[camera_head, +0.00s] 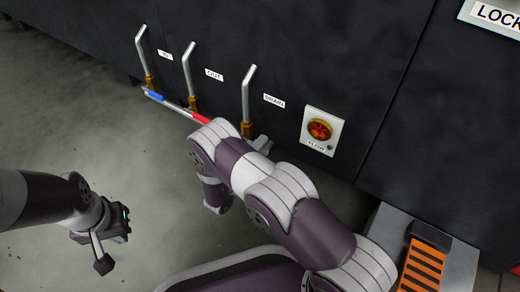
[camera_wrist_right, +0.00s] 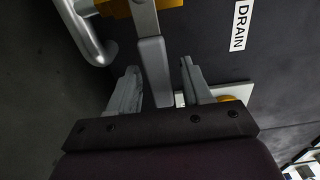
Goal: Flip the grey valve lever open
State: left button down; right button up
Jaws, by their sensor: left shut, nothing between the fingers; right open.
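The grey valve lever (camera_wrist_right: 155,72) hangs from the brass drain valve (camera_wrist_right: 158,4) in the right wrist view. My right gripper (camera_wrist_right: 160,82) is open, with one finger on each side of the lever's lower end. A gap shows on both sides, so the fingers do not appear to grip it. In the head view the drain valve (camera_head: 246,130) stands at the foot of the rightmost pipe, and my right arm hides most of the gripper and lever. My left gripper (camera_head: 118,232) is shut and empty, low over the floor at the left.
The drain label (camera_wrist_right: 239,25) is on the dark panel beside the valve. Two more pipes, with a blue lever (camera_head: 154,95) and a red lever (camera_head: 201,118), stand to the left. A flow indicator (camera_head: 321,130) is on the right. Open floor (camera_head: 90,120) lies in front.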

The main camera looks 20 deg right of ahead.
grip_shut()
jog(key=shift+r+n+p, duration=0.5)
jog(key=shift+r+p, duration=0.05)
jog(key=shift+p, duration=0.3)
jog(key=shift+w+a+r+n+p, duration=0.1)
jog(key=shift+r+n+p, duration=0.6)
jog(key=shift+n+p, duration=0.45)
jog(key=shift+w+a+r+n+p, duration=0.2)
jog(key=shift+r+n+p, duration=0.35)
jog(key=shift+n+p, duration=0.35)
jog(key=shift+w+a+r+n+p, duration=0.2)
jog(key=shift+r+n+p, duration=0.25)
jog(key=shift+n, duration=0.5)
jog(key=shift+f, duration=0.1)
grip_release()
